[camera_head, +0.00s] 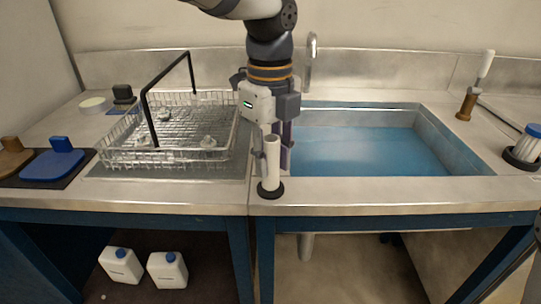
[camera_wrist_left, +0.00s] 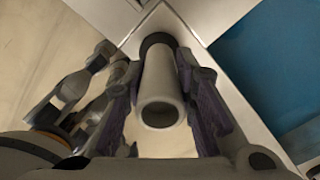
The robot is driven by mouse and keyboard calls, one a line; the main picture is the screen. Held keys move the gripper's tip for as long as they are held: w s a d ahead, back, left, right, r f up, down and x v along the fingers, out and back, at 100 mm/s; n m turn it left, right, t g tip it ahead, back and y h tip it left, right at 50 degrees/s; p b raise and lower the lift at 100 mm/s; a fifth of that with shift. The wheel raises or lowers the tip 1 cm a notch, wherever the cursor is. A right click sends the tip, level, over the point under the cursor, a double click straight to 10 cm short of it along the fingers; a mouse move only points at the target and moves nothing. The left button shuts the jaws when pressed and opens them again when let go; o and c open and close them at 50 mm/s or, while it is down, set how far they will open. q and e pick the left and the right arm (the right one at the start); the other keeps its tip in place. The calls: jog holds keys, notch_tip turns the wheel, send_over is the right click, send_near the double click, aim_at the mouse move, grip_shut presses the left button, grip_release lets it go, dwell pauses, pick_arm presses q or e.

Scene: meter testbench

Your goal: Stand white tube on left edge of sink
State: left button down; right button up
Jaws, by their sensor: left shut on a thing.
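The white tube (camera_head: 271,161) stands upright with its black base ring (camera_head: 271,190) at the counter strip left of the sink (camera_head: 365,150), near the front edge. I cannot tell whether the base is touching the counter. My left gripper (camera_head: 272,150) comes down from above and is shut on the tube's upper part. In the left wrist view the white tube (camera_wrist_left: 160,95) shows its open top end between the two fingers of the gripper (camera_wrist_left: 162,100), with its dark base beyond. My right gripper is not in view.
A wire basket (camera_head: 170,135) with a black handle stands left of the tube. Blue water fills the sink. The front counter strip (camera_head: 390,193) is clear.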

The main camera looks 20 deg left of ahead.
pick_arm(q)
jog(key=c, duration=1.3)
grip_release()
jog(key=shift+f, duration=0.15)
notch_tip(320, 180, up, 12)
jog(key=shift+r, duration=0.2)
